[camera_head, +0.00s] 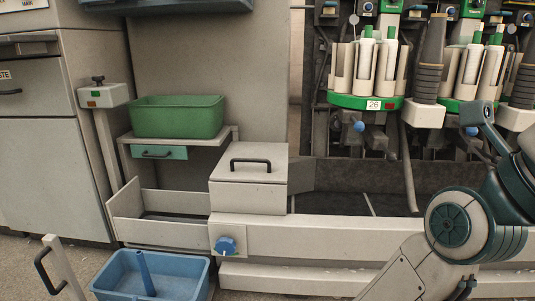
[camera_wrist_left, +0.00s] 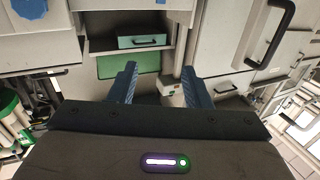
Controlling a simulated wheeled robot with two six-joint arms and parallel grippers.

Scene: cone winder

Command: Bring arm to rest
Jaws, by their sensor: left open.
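My left gripper (camera_wrist_left: 160,84) shows in the left wrist view. Its two blue fingers are spread apart with nothing held between them. Its dark palm fills the lower part of that view. The left gripper does not show in the head view. A grey and teal arm of mine (camera_head: 459,226) enters the head view at the right, bent in front of the machine. No gripper fingers can be made out on it.
A green bin (camera_head: 177,118) stands on a shelf above a small teal drawer (camera_head: 159,153). A blue tub (camera_head: 151,275) sits low at front left. A lidded box (camera_head: 248,179) with a black handle stands mid-view. White cones on green holders (camera_head: 366,102) line the machine behind.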

